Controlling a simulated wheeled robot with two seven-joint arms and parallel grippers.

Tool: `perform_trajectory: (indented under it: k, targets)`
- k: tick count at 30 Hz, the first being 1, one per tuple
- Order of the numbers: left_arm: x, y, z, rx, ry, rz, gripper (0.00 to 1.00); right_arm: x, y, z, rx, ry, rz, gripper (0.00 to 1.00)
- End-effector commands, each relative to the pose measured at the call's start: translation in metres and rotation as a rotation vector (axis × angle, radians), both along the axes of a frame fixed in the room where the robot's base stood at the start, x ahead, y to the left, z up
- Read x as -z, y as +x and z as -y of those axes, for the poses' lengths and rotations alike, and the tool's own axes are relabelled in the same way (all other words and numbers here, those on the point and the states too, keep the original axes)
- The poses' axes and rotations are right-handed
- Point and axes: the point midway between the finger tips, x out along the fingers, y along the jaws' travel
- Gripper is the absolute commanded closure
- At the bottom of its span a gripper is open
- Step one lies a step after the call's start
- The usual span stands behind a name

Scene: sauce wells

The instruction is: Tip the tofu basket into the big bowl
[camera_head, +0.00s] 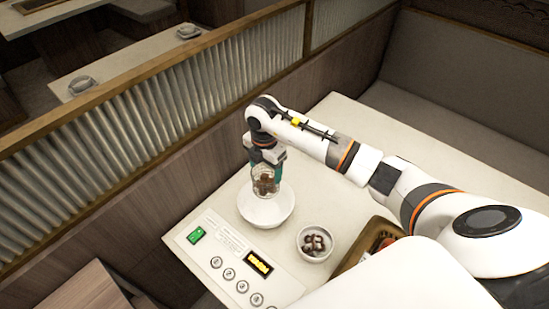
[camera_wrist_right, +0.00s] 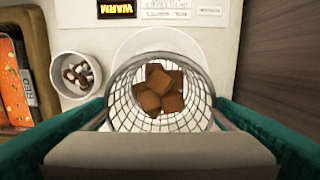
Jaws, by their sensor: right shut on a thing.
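The tofu basket (camera_head: 265,184) is a wire mesh basket with several brown tofu cubes (camera_wrist_right: 160,92) inside. My right gripper (camera_head: 266,158) is shut on the basket and holds it over the big bowl (camera_head: 266,215), a wide white bowl on the table. In the right wrist view the mesh basket (camera_wrist_right: 118,100) is between the teal fingers and the bowl's pale rim (camera_wrist_right: 150,35) shows behind it. The cubes are still in the basket in both views. The bowl's inside is partly hidden by the basket. My left gripper is not in view.
A small white bowl (camera_head: 315,243) with dark and pale pieces stands right of the big bowl. A panel with round buttons (camera_head: 229,273) and a lit display (camera_head: 258,263) is at the front. A partition borders the table's left.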

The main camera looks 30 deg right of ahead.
Motion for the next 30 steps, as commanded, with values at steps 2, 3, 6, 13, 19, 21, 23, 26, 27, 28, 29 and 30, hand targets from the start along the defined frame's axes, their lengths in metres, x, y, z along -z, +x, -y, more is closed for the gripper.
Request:
perform_trajectory:
  k: [2,3,6,13,19,21,23,26,27,28,29,30]
  targets:
    - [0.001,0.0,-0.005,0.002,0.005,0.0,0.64,0.001,0.0,-0.001,-0.001,0.002,0.002,0.51]
    - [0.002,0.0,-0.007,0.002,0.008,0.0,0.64,0.002,0.0,-0.001,-0.001,0.001,0.001,0.51]
    - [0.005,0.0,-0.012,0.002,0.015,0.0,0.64,0.005,0.0,-0.001,-0.001,0.001,0.001,0.51]
    - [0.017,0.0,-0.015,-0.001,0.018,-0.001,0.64,0.021,0.0,0.0,0.0,0.001,0.0,0.51]
    - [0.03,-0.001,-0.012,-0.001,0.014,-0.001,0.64,0.036,0.0,0.0,0.0,0.001,0.001,0.51]
    - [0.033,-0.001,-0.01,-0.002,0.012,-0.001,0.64,0.042,0.0,0.0,0.0,0.0,0.0,0.51]
    - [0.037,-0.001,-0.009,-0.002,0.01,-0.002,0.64,0.046,0.0,0.0,0.0,0.0,0.0,0.51]
    - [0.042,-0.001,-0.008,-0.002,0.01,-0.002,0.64,0.054,0.0,0.0,-0.001,0.0,0.001,0.51]
    - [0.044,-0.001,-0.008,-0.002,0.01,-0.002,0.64,0.057,0.0,0.0,-0.001,0.0,0.001,0.51]
    - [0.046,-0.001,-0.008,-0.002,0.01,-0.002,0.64,0.06,0.0,0.0,-0.001,0.0,0.001,0.51]
    - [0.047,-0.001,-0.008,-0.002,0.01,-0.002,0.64,0.062,0.0,0.0,-0.001,0.0,0.001,0.51]
    - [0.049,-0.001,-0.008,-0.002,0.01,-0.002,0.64,0.064,0.0,-0.001,-0.001,0.0,0.001,0.51]
